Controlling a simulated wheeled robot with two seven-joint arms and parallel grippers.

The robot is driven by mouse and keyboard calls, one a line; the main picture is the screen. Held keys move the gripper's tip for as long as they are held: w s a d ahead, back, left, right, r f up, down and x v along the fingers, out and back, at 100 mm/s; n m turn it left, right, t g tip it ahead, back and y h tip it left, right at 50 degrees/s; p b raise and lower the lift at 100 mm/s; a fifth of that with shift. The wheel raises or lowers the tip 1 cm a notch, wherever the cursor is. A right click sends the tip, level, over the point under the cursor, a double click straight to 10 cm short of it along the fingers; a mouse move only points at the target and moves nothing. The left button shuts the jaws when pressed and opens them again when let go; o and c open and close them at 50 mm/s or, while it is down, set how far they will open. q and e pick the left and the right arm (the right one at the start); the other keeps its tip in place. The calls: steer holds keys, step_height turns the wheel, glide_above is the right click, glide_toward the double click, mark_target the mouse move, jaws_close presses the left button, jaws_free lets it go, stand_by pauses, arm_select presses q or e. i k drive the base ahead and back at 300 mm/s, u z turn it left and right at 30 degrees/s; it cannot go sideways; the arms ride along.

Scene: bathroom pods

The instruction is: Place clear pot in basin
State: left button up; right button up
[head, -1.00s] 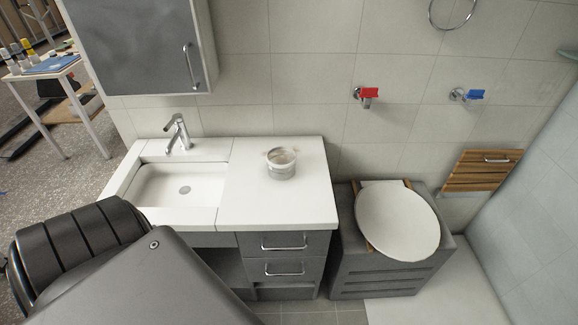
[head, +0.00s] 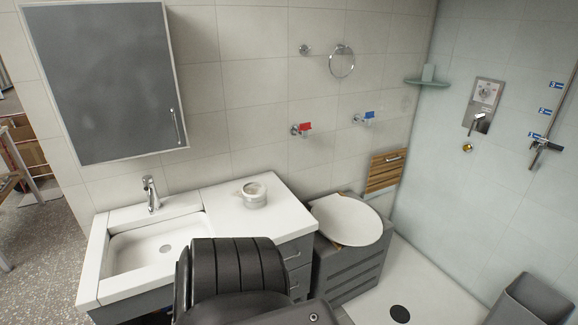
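The clear pot (head: 254,195) stands upright on the white counter to the right of the sink, near the back wall. The white basin (head: 150,247) is sunk into the left part of the counter, with a drain in its floor and a chrome faucet (head: 151,194) behind it. The basin looks empty, though my own dark arm parts hide its front right corner. Neither gripper shows in the head view, so I cannot see their fingers.
A mirrored cabinet (head: 100,83) hangs above the sink. The toilet (head: 345,221) with its lid down stands right of the drawers (head: 300,262). A grey bin (head: 531,300) is at the lower right. The shower floor (head: 420,290) is clear.

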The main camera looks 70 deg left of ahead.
mark_target(165, 250)
steer(key=u, duration=0.25)
steer(key=i, duration=0.8)
steer(key=u, duration=0.5)
steer(key=i, duration=1.55)
steer(key=u, duration=1.3)
steer(key=i, duration=0.9)
steer(key=u, duration=1.45)
steer(key=i, duration=0.45)
steer(key=u, duration=0.45)
